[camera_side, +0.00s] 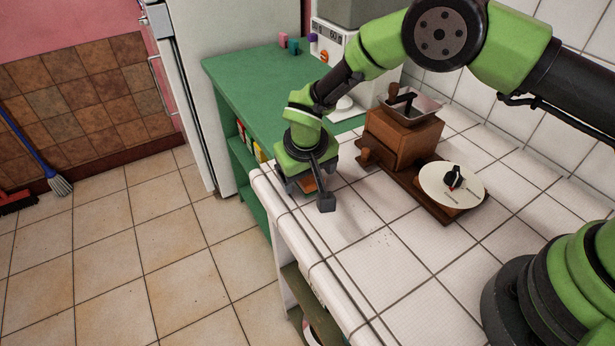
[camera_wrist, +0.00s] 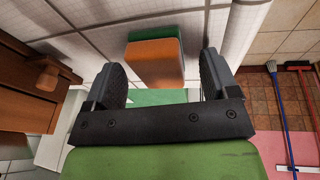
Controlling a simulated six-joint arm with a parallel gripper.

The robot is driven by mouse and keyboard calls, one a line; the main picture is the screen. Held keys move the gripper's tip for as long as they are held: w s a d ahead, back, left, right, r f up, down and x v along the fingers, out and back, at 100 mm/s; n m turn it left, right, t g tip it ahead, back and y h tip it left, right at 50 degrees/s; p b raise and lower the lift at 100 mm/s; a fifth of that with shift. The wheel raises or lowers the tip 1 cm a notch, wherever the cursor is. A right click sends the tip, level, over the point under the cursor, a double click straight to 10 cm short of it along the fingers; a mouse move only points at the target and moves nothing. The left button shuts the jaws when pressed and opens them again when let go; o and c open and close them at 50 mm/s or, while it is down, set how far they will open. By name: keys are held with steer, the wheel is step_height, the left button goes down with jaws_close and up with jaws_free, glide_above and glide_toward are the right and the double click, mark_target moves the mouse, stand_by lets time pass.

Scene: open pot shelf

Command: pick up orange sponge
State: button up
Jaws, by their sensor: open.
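The orange sponge (camera_wrist: 156,62) shows in the wrist view as an orange block with a green layer along its far edge. It lies on the white tiled counter (camera_wrist: 100,40). In the side view only a small orange patch of the sponge (camera_side: 309,184) shows under my gripper (camera_side: 310,192), near the counter's left edge. My gripper is open, and its two fingers also show in the wrist view (camera_wrist: 163,78), one on each side of the sponge with gaps between. I cannot tell how far the fingertips are above the counter.
A wooden coffee grinder (camera_side: 392,140) stands close to the right of my gripper. A green shelf unit (camera_side: 255,85) stands at the back left. The counter's front part is clear.

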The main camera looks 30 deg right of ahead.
steer(key=c, duration=1.1)
step_height(320, 180, up, 10)
steer(key=shift+r, duration=0.1)
